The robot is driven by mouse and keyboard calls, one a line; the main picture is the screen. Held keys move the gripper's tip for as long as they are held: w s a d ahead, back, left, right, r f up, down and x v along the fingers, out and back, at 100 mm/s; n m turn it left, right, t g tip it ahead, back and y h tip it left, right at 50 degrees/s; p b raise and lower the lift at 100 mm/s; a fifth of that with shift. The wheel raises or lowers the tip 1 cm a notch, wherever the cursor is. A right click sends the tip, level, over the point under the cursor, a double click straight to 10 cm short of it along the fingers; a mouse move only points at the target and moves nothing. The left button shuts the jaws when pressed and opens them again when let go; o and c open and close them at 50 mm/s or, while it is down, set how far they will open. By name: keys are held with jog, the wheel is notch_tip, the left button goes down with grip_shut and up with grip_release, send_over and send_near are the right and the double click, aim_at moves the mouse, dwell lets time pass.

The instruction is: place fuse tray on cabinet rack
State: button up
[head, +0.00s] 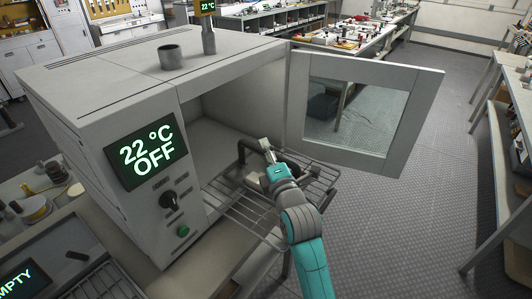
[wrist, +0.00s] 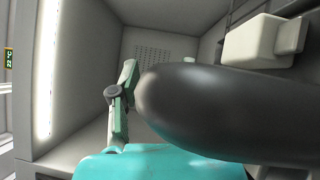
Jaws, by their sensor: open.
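The cabinet (head: 130,130) stands open, and its wire rack (head: 250,215) extends out of the front opening. What looks like the fuse tray (head: 253,187) lies on the rack, mostly hidden by my arm; a dark arched handle (head: 242,150) rises beside my gripper. My gripper (head: 268,152) is open at this handle, inside the mouth of the cabinet. In the wrist view, one finger (wrist: 122,95) shows beside a large dark rounded bar (wrist: 225,105), probably the handle, very close to the camera. A pale block (wrist: 262,40) shows behind it. Whether the fingers touch the handle cannot be told.
The cabinet door (head: 365,110) is swung open to the right. The cabinet display (head: 147,155) reads 22 °C OFF. A second display (head: 22,282) reads "EMPTY" at lower left. The floor right of my arm is clear.

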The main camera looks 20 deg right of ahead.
jog(key=s, duration=0.4)
jog(key=s+f, duration=0.1)
jog(key=s, duration=0.6)
jog(key=shift+s+d+f, duration=0.1)
jog(key=shift+s+f, duration=0.05)
jog(key=shift+s, duration=0.2)
